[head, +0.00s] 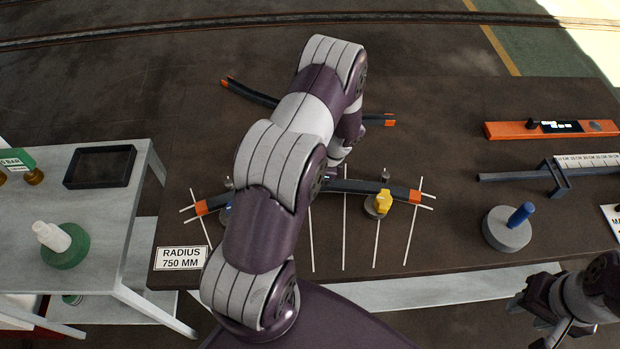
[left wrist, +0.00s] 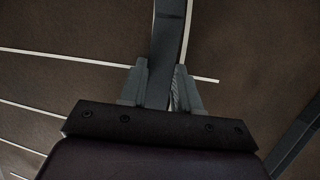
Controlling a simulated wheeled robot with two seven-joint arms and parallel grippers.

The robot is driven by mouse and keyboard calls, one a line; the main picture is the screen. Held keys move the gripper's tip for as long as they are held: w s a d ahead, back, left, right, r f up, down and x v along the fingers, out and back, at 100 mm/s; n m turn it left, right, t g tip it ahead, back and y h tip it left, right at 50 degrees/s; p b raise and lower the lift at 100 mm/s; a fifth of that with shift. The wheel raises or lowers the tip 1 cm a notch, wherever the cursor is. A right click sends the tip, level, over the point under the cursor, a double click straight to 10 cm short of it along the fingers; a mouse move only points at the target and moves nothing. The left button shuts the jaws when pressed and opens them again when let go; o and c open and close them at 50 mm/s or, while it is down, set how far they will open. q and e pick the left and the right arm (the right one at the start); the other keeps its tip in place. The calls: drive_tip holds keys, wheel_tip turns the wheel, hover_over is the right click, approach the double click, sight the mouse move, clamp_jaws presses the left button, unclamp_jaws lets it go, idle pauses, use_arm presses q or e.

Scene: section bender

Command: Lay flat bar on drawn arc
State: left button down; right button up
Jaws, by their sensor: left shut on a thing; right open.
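A dark curved flat bar (head: 350,186) with orange ends lies along the drawn arc with its white radial lines (head: 344,235). My left arm hides its middle-left part. My left gripper (left wrist: 160,88) is shut on this bar, which also shows between the fingers in the left wrist view (left wrist: 167,45). The white arc line (left wrist: 188,28) runs close beside the bar there. Whether the bar touches the table is hard to tell. A second dark bar with orange ends (head: 252,96) lies farther back, partly hidden by my arm. My right gripper (head: 530,312) is open and empty at the lower right.
A yellow-topped weight (head: 382,204) stands by the bar's right part; a blue-handled weight (head: 507,228) stands farther right. An orange level (head: 550,129) and a grey measuring tool (head: 525,175) lie at the right. A side table (head: 75,215) holds a black tray (head: 100,167) and a green-based weight (head: 62,246).

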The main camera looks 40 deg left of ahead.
use_arm(q)
drive_tip(key=shift+f, duration=0.1)
drive_tip(key=c, duration=0.7)
unclamp_jaws()
drive_tip(key=shift+c, duration=0.2)
drive_tip(key=b+v, duration=0.1)
drive_tip(key=v, duration=1.1)
drive_tip(key=shift+d+r, duration=0.15)
drive_tip(key=shift+r, duration=0.2)
